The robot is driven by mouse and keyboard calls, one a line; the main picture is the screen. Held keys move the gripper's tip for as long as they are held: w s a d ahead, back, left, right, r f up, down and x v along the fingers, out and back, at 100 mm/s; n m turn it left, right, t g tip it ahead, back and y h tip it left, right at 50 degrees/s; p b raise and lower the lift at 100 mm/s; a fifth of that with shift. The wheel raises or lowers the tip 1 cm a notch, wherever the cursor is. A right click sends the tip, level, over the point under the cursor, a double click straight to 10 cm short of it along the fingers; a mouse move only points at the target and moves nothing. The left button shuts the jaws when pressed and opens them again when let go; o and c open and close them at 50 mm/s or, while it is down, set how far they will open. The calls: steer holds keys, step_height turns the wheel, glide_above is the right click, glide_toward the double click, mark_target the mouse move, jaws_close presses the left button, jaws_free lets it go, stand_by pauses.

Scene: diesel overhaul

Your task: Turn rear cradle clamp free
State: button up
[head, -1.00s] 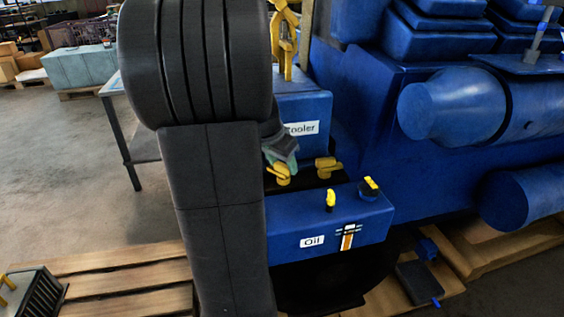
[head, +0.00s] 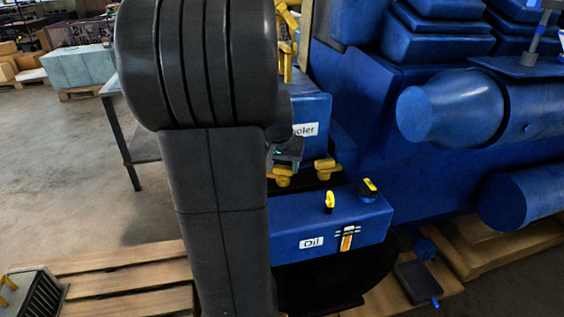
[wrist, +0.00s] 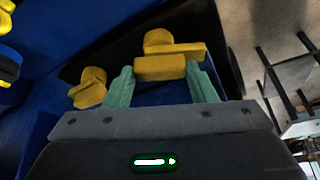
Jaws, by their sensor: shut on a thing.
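A yellow cradle clamp (head: 279,175) sits on the dark cradle between the cooler box (head: 310,112) and the oil box. In the wrist view its yellow bar (wrist: 160,67) lies between the two green fingertips of my gripper (wrist: 162,76), which is shut on it. In the head view my gripper (head: 286,160) is right above this clamp, partly hidden by my arm. A second yellow clamp (head: 326,169) stands to the right, apart from my gripper; it shows at left in the wrist view (wrist: 89,88). I cannot tell from the frames which clamp is the rear one.
The blue oil box (head: 330,222) with a yellow handle and cap is in front of the clamps. The blue engine (head: 400,160) fills the right side. A yellow hook (head: 289,45) hangs behind. A table (head: 140,148) and open floor are at left.

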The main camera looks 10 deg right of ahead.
steer(key=n+y, duration=0.1)
steer(key=n, duration=0.1)
steer(key=n+p, duration=0.1)
steer(key=n, duration=0.1)
steer(key=shift+d+n+y, duration=0.15)
steer(key=shift+n+y, duration=0.25)
stand_by(0.4)
steer(key=o, duration=1)
steer(key=v, duration=1.4)
steer(key=shift+s+d+f, duration=0.1)
steer(key=shift+s+f, duration=0.05)
steer(key=shift+s, duration=0.05)
steer(key=x, duration=1.4)
steer(key=shift+w, duration=0.2)
